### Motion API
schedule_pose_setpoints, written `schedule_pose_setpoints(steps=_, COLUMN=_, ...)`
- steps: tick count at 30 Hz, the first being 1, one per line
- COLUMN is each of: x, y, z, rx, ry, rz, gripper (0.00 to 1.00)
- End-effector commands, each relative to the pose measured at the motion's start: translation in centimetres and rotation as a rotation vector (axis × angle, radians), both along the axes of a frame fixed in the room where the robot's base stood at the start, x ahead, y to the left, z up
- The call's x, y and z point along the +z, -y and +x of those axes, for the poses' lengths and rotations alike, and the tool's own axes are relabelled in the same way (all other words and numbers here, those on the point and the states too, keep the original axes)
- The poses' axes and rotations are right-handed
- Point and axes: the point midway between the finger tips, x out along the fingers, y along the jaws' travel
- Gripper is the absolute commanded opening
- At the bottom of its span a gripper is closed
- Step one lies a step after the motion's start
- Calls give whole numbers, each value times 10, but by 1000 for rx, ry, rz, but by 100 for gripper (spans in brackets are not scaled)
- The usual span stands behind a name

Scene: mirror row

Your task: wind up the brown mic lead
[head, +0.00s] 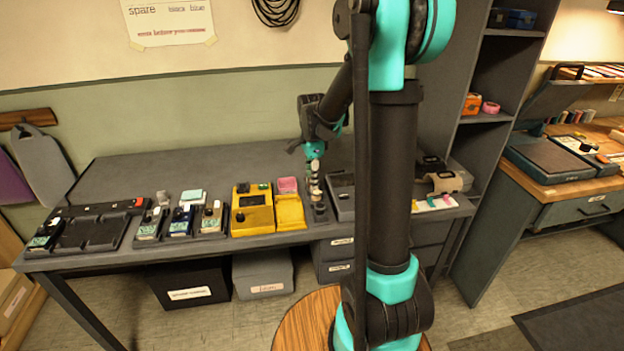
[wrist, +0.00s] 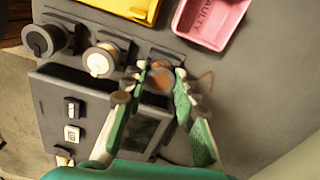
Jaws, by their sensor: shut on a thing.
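In the wrist view my gripper (wrist: 163,80) has its two green-padded fingers on either side of a brown-copper reel (wrist: 160,76), shut on it. The reel is the last of a row on a dark stand, and the fingers partly hide it. In the head view my gripper (head: 315,160) points down at the far end of the reel row; the brown reel is too small to tell there.
A pale reel (wrist: 99,62) and a dark reel (wrist: 44,41) stand beside it in the row. A pink tray (wrist: 212,18) and a yellow tray (wrist: 130,8) lie close by. A dark box (wrist: 105,125) with small switches borders the row. Pedals (head: 182,221) fill the bench's left.

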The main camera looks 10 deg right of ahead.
Motion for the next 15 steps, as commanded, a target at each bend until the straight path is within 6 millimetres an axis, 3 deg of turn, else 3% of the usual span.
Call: schedule_pose_setpoints(steps=15, x=0, y=0, z=0, rx=-642, ry=0, rz=0, gripper=17)
